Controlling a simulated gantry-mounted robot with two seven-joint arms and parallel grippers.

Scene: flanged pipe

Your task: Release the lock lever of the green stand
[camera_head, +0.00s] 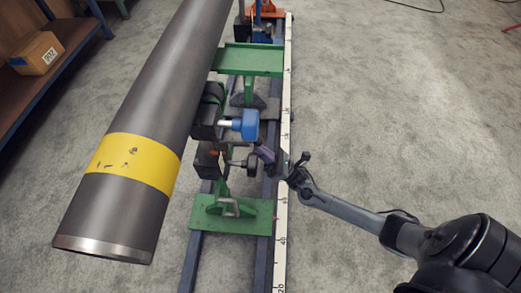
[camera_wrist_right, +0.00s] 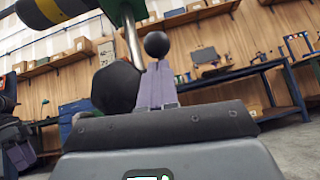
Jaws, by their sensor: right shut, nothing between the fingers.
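The green stand shows in the head view, with its green base plate (camera_head: 250,215) on the rails and a green top plate (camera_head: 250,60) farther back. Beside the pipe it carries a blue knob (camera_head: 249,125) on a pale rod and a smaller dark knob (camera_head: 252,162) below it. My right gripper (camera_head: 264,153) is shut and empty, its purple fingers close to the dark knob; contact is unclear. In the wrist view the closed fingers (camera_wrist_right: 156,88) stand before a black ball (camera_wrist_right: 155,45), beside a dark rounded knob (camera_wrist_right: 115,88) and a silver rod (camera_wrist_right: 133,45). Which part is the lock lever is unclear. My left gripper is out of view.
A large grey pipe (camera_head: 165,90) with a yellow band lies left of the stand's knobs. A white measuring strip (camera_head: 284,200) runs along the dark rails. A shelf with a cardboard box (camera_head: 37,53) is at the upper left.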

